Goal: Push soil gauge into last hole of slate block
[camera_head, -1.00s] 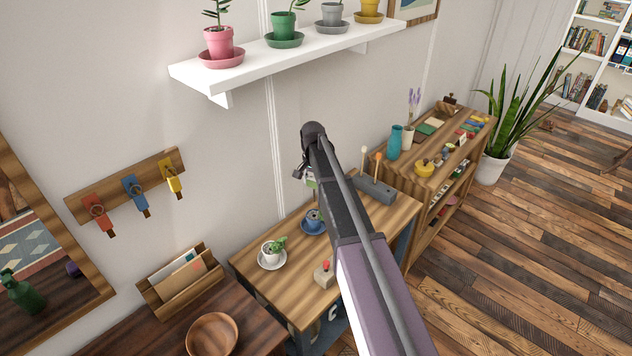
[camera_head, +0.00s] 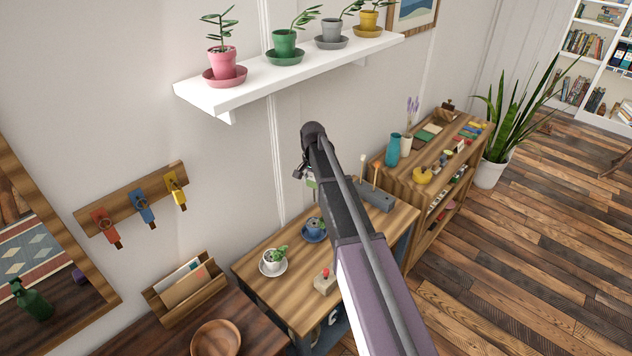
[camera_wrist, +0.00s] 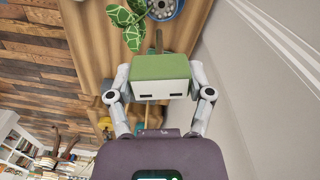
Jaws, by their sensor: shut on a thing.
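My gripper (camera_wrist: 160,88) is shut on the soil gauge (camera_wrist: 160,72), whose boxy green head with two dark slots sits between the fingers in the wrist view. In the head view a bit of its green (camera_head: 311,183) shows below the wrist, and the arm hides much of the rest. The gauge is in the air above the wooden table. The grey slate block (camera_head: 376,199) lies on the far end of the table, right of the arm, with thin upright sticks standing in it. Its holes cannot be made out. The gauge is apart from the block.
On the table (camera_head: 283,296) stand a blue pot (camera_head: 314,226) on a saucer, a white potted plant (camera_head: 271,262) and a small block with a red knob (camera_head: 325,281). A white wall shelf (camera_head: 292,74) holds potted plants above. A wooden shelf unit (camera_head: 405,185) stands beyond the block.

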